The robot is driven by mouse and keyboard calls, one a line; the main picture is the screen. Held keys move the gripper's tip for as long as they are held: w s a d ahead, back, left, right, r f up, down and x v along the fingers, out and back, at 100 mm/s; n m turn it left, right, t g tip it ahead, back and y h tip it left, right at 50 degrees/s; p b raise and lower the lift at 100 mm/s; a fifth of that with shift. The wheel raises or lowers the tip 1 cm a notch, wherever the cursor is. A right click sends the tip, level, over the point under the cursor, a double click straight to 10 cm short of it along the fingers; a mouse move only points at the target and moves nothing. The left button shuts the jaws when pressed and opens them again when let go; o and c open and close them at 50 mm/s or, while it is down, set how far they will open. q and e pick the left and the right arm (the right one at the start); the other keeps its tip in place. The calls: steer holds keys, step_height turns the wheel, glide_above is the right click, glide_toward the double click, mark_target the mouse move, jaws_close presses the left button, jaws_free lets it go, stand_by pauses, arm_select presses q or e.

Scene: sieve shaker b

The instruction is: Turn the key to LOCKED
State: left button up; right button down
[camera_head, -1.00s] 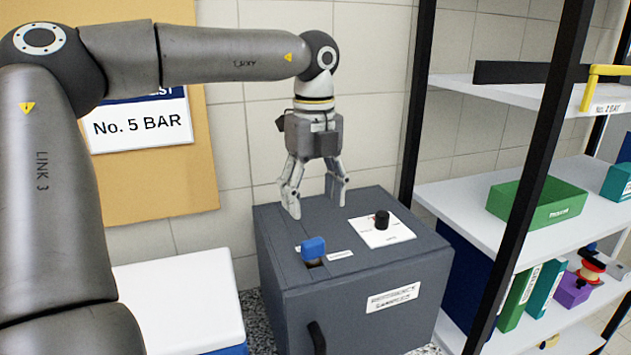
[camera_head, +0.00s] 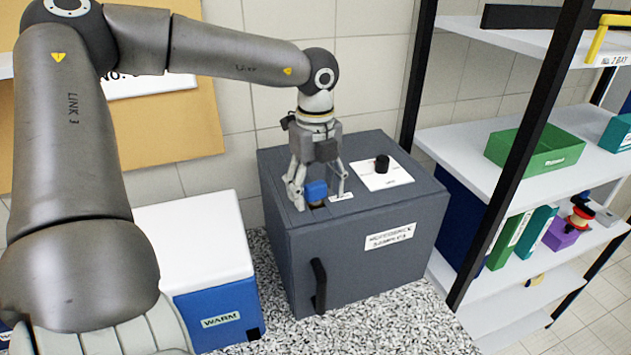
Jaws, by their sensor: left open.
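The key has a blue head (camera_head: 316,191) and stands in the top of the dark grey cabinet (camera_head: 336,247), near its front left edge. My left gripper (camera_head: 322,203) points down over the cabinet top. Its fingers are open, one on each side of the blue key head; I cannot tell whether they touch it. A small white label (camera_head: 341,197) lies just right of the key, partly behind a finger; its text is too small to read. My right gripper is not in view.
A black knob (camera_head: 382,164) on a white plate (camera_head: 376,182) sits behind and right of the key. A blue box with a white lid (camera_head: 195,238), labelled WARM, stands left of the cabinet. Shelving with a green tray (camera_head: 540,152) stands right. The cabinet's front has a black handle (camera_head: 319,284).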

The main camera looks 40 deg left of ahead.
arm_select(q)
steer(key=c, duration=1.1)
steer(key=shift+f+m+b, duration=0.15)
steer(key=shift+m+b, duration=0.4)
steer(key=shift+m, duration=0.35)
steer(key=m+b, duration=0.1)
steer(key=m, duration=0.2)
steer(key=shift+m, duration=0.3)
steer(key=m, duration=0.2)
steer(key=shift+m+b, duration=0.3)
steer(key=shift+r+m, duration=0.2)
steer(key=shift+m, duration=0.9)
